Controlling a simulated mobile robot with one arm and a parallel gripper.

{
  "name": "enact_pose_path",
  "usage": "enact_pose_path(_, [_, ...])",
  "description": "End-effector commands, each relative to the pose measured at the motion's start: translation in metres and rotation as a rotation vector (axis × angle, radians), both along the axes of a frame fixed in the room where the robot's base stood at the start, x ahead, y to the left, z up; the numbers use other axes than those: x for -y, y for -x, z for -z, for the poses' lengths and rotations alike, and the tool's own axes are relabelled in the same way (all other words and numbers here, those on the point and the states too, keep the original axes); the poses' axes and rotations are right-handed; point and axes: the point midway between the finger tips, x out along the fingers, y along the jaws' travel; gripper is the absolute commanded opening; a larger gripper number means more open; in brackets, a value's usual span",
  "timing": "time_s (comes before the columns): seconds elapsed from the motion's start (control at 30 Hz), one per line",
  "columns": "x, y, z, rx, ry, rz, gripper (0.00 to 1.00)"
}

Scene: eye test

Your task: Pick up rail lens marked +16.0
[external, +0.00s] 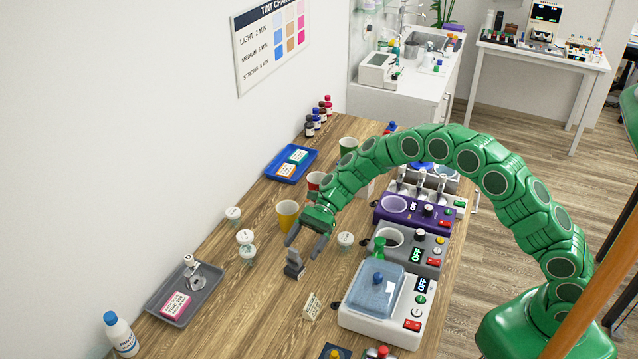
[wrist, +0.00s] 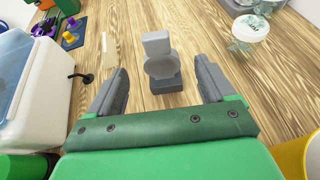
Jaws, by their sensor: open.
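A small grey piece (external: 294,264) with a block base stands upright on the wooden bench. In the wrist view it shows a round disc and a square tab above the base (wrist: 161,65). It looks like a rail lens, but I cannot read any marking on it. My gripper (external: 303,249) is open above and just behind it in the external view. In the wrist view the piece stands between the lines of the two fingers (wrist: 160,64), slightly ahead of them, with gaps on both sides. Nothing is held.
A yellow cup (external: 287,216) and lidded white pots (external: 245,237) stand close by. A white machine with a blue lid (external: 374,290) is to the right, with a small card (external: 311,306) near it. A grey tray (external: 157,302) lies to the left. Bare bench surrounds the grey piece.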

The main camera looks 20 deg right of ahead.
Motion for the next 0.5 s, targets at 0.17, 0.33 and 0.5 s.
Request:
enact_pose_path(0.17, [-0.009,0.007,0.004,-0.001,-0.001,-0.001,0.83])
enact_pose_path(0.33, [-0.027,0.019,0.013,-0.002,0.0,-0.002,0.83])
enact_pose_path(0.5, [-0.039,0.027,0.02,-0.001,0.001,0.0,0.83])
